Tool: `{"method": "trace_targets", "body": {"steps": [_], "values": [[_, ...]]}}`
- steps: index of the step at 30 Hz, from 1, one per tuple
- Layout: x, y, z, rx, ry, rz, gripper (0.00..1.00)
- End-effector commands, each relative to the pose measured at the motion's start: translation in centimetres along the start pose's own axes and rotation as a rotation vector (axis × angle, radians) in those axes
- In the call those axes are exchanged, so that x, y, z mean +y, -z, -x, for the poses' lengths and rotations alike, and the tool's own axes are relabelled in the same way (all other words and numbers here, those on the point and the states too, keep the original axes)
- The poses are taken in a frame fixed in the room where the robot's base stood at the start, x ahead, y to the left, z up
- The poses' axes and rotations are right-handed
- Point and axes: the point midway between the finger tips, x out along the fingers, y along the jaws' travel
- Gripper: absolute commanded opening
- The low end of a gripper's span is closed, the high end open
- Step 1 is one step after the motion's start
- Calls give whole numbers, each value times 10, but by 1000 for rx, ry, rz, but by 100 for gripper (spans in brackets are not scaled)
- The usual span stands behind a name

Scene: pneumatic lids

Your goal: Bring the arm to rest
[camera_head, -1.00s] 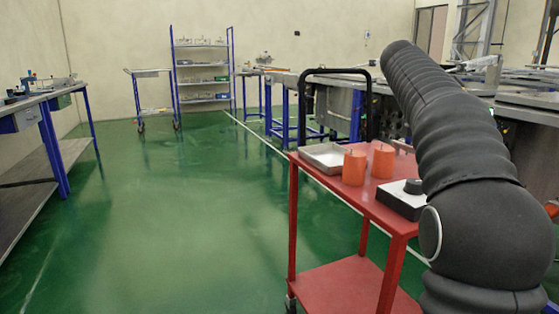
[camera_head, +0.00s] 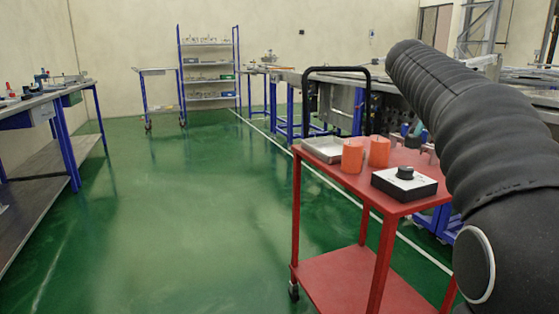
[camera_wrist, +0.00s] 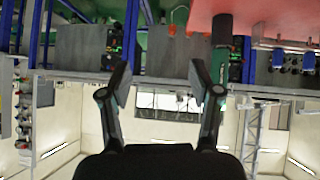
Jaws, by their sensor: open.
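My arm, in a black ribbed sleeve, fills the right side of the head view. My gripper (camera_wrist: 160,78) shows in the wrist view with its two fingers wide apart and nothing between them. The wrist view looks upside down, with the room's ceiling side at the bottom. A red surface (camera_wrist: 262,14) shows at its top right, beyond the right finger. In the head view my gripper is hidden behind my arm or out of frame.
A red trolley (camera_head: 345,275) stands close at right, bearing a metal tray (camera_head: 322,150), two orange cylinders (camera_head: 352,157) (camera_head: 379,152) and a black-and-white box with a knob (camera_head: 404,182). Workbenches (camera_head: 45,103) stand left. A shelf rack (camera_head: 208,75) stands behind. The green floor (camera_head: 185,220) is clear.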

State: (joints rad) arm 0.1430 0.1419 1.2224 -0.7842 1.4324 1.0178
Motion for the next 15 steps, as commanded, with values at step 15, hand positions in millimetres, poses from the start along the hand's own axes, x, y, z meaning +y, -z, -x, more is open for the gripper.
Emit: {"method": "trace_targets", "body": {"steps": [15], "values": [[59, -179, 39, -188, 387, 521, 63]]}}
